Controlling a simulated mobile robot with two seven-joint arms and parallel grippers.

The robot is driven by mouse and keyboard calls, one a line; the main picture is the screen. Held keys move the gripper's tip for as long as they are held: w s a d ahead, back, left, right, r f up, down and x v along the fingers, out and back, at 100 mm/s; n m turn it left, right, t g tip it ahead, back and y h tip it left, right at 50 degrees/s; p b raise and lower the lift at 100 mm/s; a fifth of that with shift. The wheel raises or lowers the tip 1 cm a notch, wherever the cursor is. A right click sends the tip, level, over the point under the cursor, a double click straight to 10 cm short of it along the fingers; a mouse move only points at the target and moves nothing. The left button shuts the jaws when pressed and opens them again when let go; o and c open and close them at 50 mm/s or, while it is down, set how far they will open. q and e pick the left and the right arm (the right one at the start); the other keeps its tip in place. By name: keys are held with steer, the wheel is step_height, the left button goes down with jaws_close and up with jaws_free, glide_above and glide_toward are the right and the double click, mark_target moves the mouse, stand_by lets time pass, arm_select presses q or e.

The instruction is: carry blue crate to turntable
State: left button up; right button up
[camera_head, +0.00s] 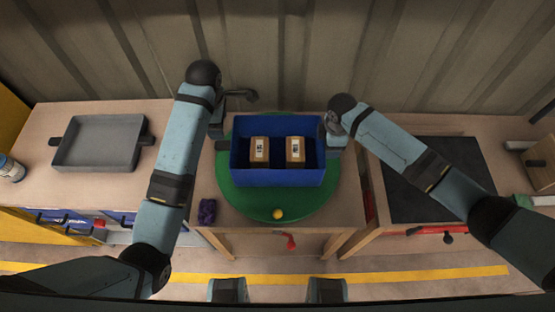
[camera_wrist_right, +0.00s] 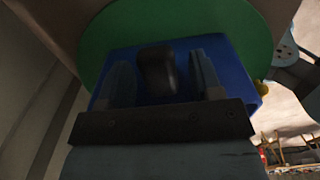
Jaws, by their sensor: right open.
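The blue crate (camera_head: 277,178) sits over the green turntable (camera_head: 240,200) on the middle bench, and looks level. It holds two brown boxes with white labels, one (camera_head: 260,150) on the left and one (camera_head: 295,150) on the right. My right gripper (camera_head: 333,143) is at the crate's right end. In the right wrist view its two open fingers (camera_wrist_right: 170,80) stand on either side of the crate's dark handle (camera_wrist_right: 157,70). My left gripper (camera_head: 243,97) is behind the crate's back left corner, apart from it and empty; its finger gap is unclear. The crate's left handle (camera_head: 222,145) is free.
A purple object (camera_head: 207,211) is at the bench's front left. A grey tray (camera_head: 100,142) stands on the left bench, and a dark mat (camera_head: 425,200) covers the right bench. A corrugated wall rises behind.

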steer(key=shift+r, duration=0.35)
arm_select(q)
steer(key=shift+r, duration=0.35)
arm_select(e)
step_height(320, 180, up, 11)
steer(key=shift+r, duration=0.15)
